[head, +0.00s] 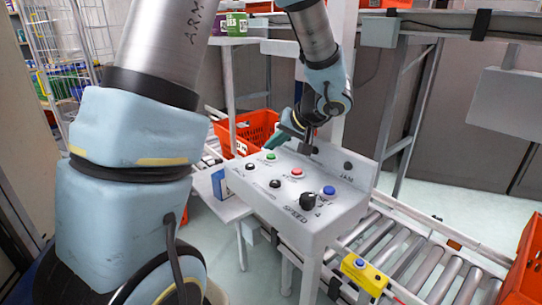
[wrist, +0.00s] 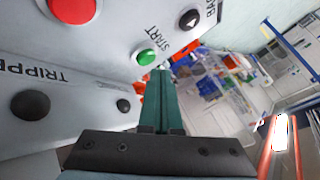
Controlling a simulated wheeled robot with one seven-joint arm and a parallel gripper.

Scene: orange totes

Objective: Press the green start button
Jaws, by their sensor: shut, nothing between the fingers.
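The green start button (head: 271,156) sits on the top face of a white control box (head: 318,222). In the wrist view the green button (wrist: 147,57) is beside the word START, just beyond and slightly left of my fingertips. My gripper (head: 252,146) has teal fingers, shut together and empty, and reaches over the box's far-left end near the button. In the wrist view my gripper (wrist: 159,72) points toward the button's side of the panel. A small gap seems to show between fingertips and button; contact cannot be confirmed.
A red button (head: 296,171), a blue button (head: 329,190), a black knob (head: 308,200) and black buttons share the panel. A roller conveyor (head: 420,262) runs beside the box. A yellow box with a blue button (head: 362,274) is at its front. An orange tote (head: 243,128) stands behind.

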